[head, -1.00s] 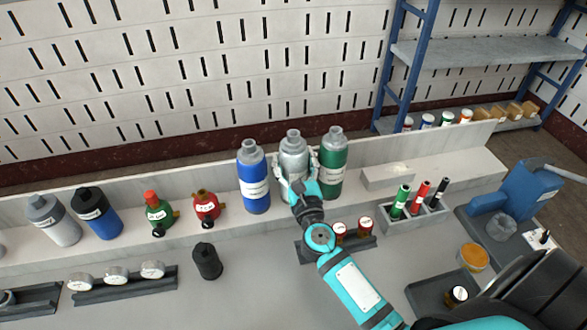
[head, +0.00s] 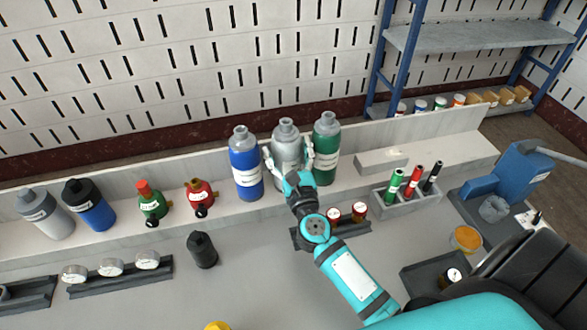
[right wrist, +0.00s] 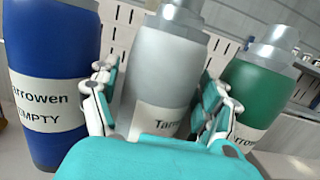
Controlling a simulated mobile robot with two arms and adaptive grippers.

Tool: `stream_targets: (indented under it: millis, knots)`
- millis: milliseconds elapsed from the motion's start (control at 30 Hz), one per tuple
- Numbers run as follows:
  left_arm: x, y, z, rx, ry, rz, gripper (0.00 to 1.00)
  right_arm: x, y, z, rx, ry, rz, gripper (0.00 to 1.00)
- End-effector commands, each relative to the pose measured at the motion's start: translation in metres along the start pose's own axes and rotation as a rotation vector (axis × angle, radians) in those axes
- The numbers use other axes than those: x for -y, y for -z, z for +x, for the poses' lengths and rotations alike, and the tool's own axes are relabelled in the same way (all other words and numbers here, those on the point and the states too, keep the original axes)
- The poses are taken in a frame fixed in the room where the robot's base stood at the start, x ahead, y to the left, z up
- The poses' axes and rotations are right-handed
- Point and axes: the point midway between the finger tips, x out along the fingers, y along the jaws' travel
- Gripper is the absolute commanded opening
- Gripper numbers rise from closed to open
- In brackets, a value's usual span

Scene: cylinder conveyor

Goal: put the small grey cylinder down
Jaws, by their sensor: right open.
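The small grey cylinder (head: 288,142) stands upright on the ledge at the back of the bench, between a blue cylinder (head: 245,165) and a green cylinder (head: 326,145). My right gripper (head: 288,160) is open, with one finger on each side of the grey cylinder. In the right wrist view the grey cylinder (right wrist: 165,70) rises between the two spread fingers (right wrist: 158,105), and gaps show beside it. The right finger is close to the green cylinder (right wrist: 258,85), and the left one is close to the blue cylinder (right wrist: 52,75). The grey cylinder's base is hidden. My left gripper is out of view.
Red and green regulators (head: 200,197) and more cylinders stand left on the ledge. A black cylinder (head: 202,250) and gauges in a rack (head: 120,275) are in front. A grey holder (head: 405,208) with coloured tubes and a blue machine (head: 520,180) are right. Bare bench lies front centre.

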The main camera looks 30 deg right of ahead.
Motion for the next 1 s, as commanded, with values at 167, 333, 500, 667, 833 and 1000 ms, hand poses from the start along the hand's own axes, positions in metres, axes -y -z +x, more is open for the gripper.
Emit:
stream_targets:
  millis: [167,333,500,667,833,1000]
  knots:
    - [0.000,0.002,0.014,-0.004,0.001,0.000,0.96,0.000,0.006,-0.039,-0.005,0.000,0.001,0.80]
    - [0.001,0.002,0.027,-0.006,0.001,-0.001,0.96,0.000,0.006,-0.076,-0.005,0.001,0.001,0.80]
    - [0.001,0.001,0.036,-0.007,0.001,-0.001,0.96,0.000,0.004,-0.101,-0.003,-0.001,0.000,0.80]
    - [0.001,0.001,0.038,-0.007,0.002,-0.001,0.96,0.000,0.002,-0.111,-0.002,0.001,0.000,0.80]
    - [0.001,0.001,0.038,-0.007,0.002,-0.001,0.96,0.000,0.001,-0.112,-0.001,0.001,0.000,0.80]
    - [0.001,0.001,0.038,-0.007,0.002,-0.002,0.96,0.000,0.001,-0.112,-0.002,0.001,0.000,0.80]
